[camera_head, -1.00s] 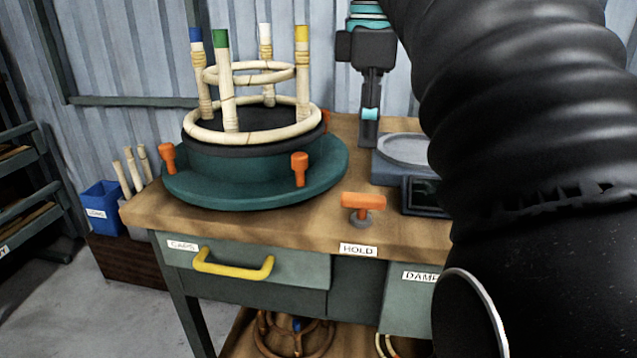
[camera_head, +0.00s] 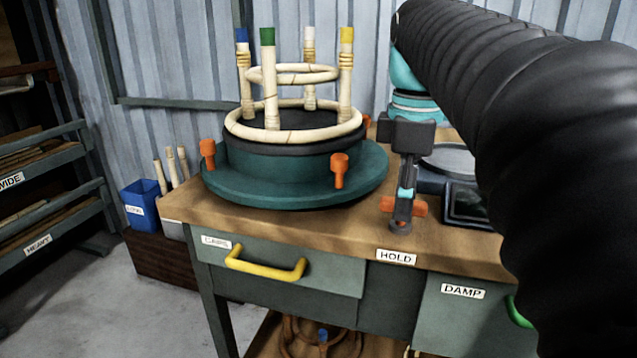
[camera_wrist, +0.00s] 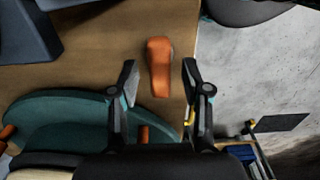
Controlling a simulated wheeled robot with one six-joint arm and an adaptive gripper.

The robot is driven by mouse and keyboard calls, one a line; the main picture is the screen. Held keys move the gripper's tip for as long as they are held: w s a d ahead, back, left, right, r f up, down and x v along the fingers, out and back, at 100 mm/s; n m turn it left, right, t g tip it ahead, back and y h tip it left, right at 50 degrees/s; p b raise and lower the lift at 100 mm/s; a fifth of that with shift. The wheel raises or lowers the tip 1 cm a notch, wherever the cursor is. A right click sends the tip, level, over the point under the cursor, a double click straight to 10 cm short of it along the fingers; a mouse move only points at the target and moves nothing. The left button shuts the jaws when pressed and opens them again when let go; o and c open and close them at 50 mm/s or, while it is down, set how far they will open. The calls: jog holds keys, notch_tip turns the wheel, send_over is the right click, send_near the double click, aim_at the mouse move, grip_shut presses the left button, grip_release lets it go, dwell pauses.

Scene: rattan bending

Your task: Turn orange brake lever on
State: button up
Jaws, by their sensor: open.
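The orange brake lever (camera_head: 420,208) stands on the table's front edge above the HOLD label (camera_head: 396,257). My gripper (camera_head: 402,222) is in front of its middle in the head view and hides part of it, with orange showing on both sides. In the wrist view the lever (camera_wrist: 160,66) lies lengthwise between the two spread fingers of my gripper (camera_wrist: 159,70). A gap shows on each side of it, so no touch is visible. The gripper is open and empty. How high the fingertips are over the lever is hard to tell.
The round teal turntable (camera_head: 235,185) with orange clamps (camera_head: 339,170) and a rattan frame (camera_head: 293,133) stands to the left. A scale (camera_head: 465,203) sits close on the right. A yellow drawer handle (camera_head: 265,266) juts out below. Bare wood (camera_head: 300,225) lies along the front edge.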

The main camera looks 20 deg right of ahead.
grip_shut()
jog(key=shift+m, duration=0.3)
jog(key=m+p, duration=0.2)
jog(key=m, duration=0.1)
jog(key=shift+r+m+p, duration=0.15)
jog(key=shift+m+p, duration=0.15)
jog(key=shift+m, duration=0.1)
jog(key=m+p, duration=0.1)
jog(key=m, duration=0.3)
jog(key=shift+m+p, duration=0.3)
jog(key=shift+p, duration=0.1)
jog(key=m, duration=0.4)
jog(key=shift+m, duration=2.5)
